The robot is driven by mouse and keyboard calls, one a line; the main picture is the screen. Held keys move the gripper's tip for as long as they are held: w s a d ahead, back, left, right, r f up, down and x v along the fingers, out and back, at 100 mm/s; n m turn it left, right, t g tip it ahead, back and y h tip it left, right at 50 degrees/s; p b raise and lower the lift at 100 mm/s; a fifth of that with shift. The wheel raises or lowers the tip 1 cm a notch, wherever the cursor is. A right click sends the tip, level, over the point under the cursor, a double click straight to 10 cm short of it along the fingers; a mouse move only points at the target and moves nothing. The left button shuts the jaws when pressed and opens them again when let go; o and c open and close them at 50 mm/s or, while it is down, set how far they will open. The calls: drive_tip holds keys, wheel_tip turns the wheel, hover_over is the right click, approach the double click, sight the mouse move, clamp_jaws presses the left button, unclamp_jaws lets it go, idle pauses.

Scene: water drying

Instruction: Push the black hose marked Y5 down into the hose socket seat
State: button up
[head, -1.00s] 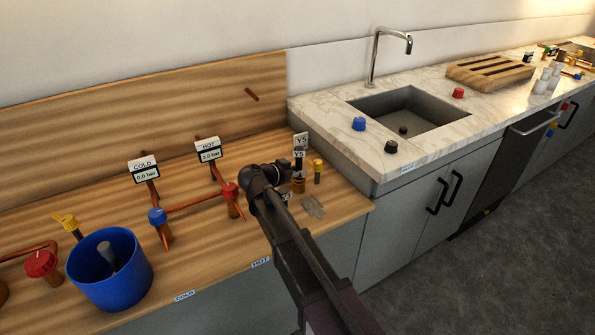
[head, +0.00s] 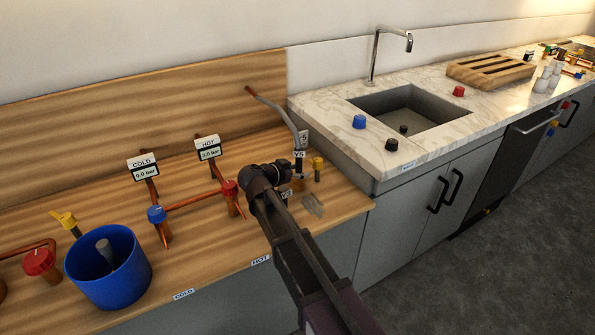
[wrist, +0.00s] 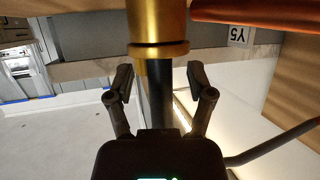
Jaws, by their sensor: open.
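The black hose end (head: 299,169) stands upright near the right end of the wooden bench, with a white Y5 tag (head: 299,154) at its top. In the wrist view the black hose (wrist: 158,100) runs between the fingers and meets a brass socket seat (wrist: 158,30) with a collar. How deep it sits I cannot tell. A white Y5 label (wrist: 238,35) shows beside the brass seat. My gripper (wrist: 162,84) is open, with a finger on each side of the hose and visible gaps. In the head view my gripper (head: 284,175) partly hides the seat.
A grey flexible hose (head: 278,106) arcs from the backboard to the black end. Copper pipework with a red knob (head: 229,188) is at left, and a blue bucket (head: 118,292) farther left. The sink counter (head: 437,136) lies beyond.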

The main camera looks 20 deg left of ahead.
sight(298, 149)
drive_tip(key=shift+r, duration=0.15)
wheel_tip(298, 149, up, 16)
drive_tip(key=p, duration=1.6)
drive_tip(key=shift+f, duration=0.2)
idle(0.6)
drive_tip(key=s+d+f+n+g, duration=0.15)
drive_tip(key=d+f+g, duration=0.25)
drive_tip(key=d, duration=1)
drive_tip(key=s+d+f+g, duration=0.2)
drive_tip(key=d+f+g, duration=0.2)
drive_tip(key=d, duration=0.9)
drive_tip(key=s+d+f+n+g+y, duration=0.1)
drive_tip(key=s+d+g+y, duration=0.1)
drive_tip(key=s+d, duration=0.4)
drive_tip(key=s+d+f+n+g+y, duration=0.2)
drive_tip(key=s+d+y, duration=0.1)
drive_tip(key=s+d, duration=0.4)
drive_tip(key=shift+d+f+y, duration=0.25)
drive_tip(key=shift+d+y, duration=0.15)
drive_tip(key=shift+d, duration=1.3)
